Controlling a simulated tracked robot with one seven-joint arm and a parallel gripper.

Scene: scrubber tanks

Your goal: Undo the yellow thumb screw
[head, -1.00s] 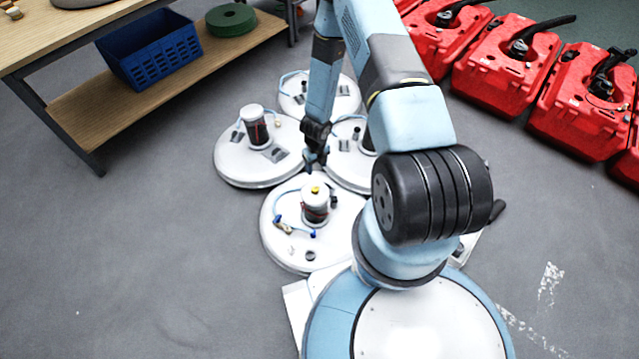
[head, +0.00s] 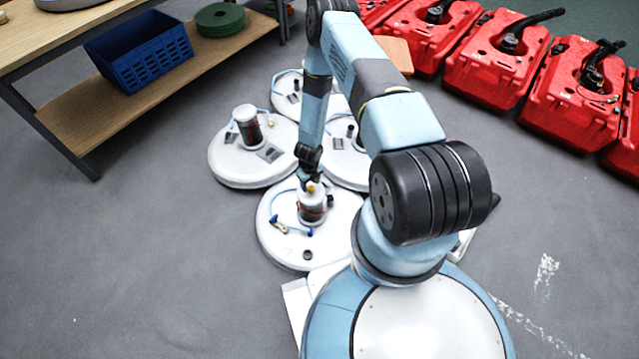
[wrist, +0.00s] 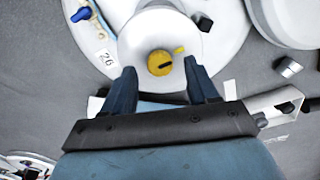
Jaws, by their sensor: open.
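The yellow thumb screw (wrist: 159,63) sits on top of a white cylindrical housing (wrist: 187,33), with a dark slot across its face. It also shows as a small yellow spot in the head view (head: 310,186). The housing stands on the nearest round white tank lid (head: 275,238), marked 26 in the wrist view. My gripper (wrist: 162,82) is open, its two dark fingers spread left and right of the screw's near side, with nothing between them. In the head view my gripper (head: 307,178) is just above the housing. Whether the fingers touch the housing cannot be told.
Other white lids with housings, such as one at the left (head: 248,155), stand behind. Blue fittings (head: 309,232) and a hose lie on the near lid. A shelf with a blue crate (head: 140,52) is at back left. Red tanks (head: 495,62) line the right.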

